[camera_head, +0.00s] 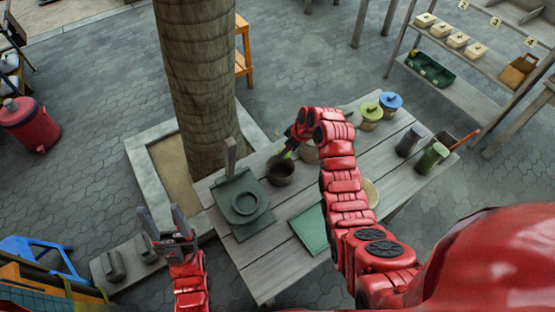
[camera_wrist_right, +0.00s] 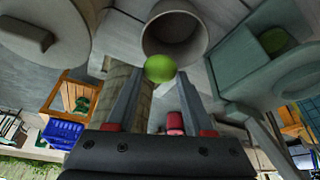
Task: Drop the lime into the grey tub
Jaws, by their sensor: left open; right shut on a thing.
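The lime (camera_wrist_right: 160,68) is a bright green ball held between the fingertips of my right gripper (camera_wrist_right: 158,84). In the head view a bit of green shows at the right gripper (camera_head: 289,153), which points down to the left. The grey tub (camera_head: 281,176) is a small dark round pot on the table, just below that gripper. In the right wrist view its open mouth and rim (camera_wrist_right: 146,30) show beyond the lime. The lime appears outside the tub, near its rim; the exact gap cannot be told. My left gripper (camera_head: 161,212) is open and empty, left of the table.
A green stand (camera_head: 241,226) with a round ring is left of the tub on the wooden table (camera_head: 262,270). A green mat (camera_head: 311,230) lies in front. Lidded pots (camera_head: 371,115) and dark cylinders (camera_head: 433,158) stand at right. A tree trunk (camera_head: 197,80) rises behind the table.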

